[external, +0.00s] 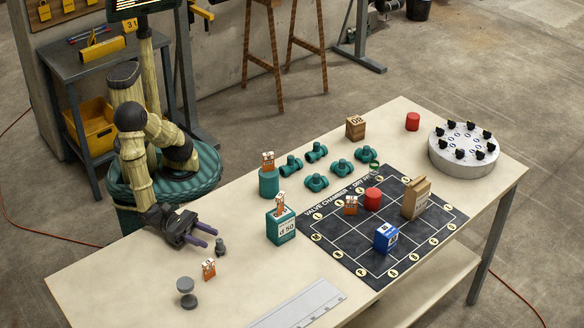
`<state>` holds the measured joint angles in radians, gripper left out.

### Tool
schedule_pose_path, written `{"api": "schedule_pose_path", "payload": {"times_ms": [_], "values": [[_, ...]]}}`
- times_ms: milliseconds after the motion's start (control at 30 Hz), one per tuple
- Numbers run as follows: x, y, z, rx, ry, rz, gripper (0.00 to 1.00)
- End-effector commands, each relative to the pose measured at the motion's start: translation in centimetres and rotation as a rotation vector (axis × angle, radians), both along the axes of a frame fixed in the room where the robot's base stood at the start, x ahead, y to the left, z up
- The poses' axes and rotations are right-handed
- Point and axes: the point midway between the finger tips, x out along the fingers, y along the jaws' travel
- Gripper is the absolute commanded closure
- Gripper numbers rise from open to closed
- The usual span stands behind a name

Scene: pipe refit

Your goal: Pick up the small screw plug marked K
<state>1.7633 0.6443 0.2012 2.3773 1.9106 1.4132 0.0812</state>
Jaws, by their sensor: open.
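I cannot make out a letter K on any small part, so I cannot tell which thing is the plug. A small dark grey piece (221,247) stands on the table just beyond my gripper's fingertips. Several small black pieces (463,153) stand in a ring on a round grey stand (462,167) at the far right; their marks are too small to read. My gripper (210,237) is open and empty, low over the left part of the table, pointing right. Its fingers appear apart from the dark grey piece.
A grey spool-shaped piece (187,293) and an orange-white tag piece (209,269) stand nearby. A teal box (281,228), teal cylinder (268,184) and several teal fittings (316,151) are mid-table. A black grid mat (335,238) bears blocks. A metal plate (298,308) lies in front.

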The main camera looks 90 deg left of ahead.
Motion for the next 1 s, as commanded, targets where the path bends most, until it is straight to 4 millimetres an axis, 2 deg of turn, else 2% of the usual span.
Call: {"api": "schedule_pose_path", "payload": {"times_ms": [167, 533, 1000], "values": [[0.3, -0.1, 0.0, 0.000, -0.001, 0.001, 0.57], [4.7, -1.6, 0.2, -0.001, -0.002, 0.001, 0.57], [4.9, -1.7, 0.2, 0.000, -0.001, 0.000, 0.57]]}}
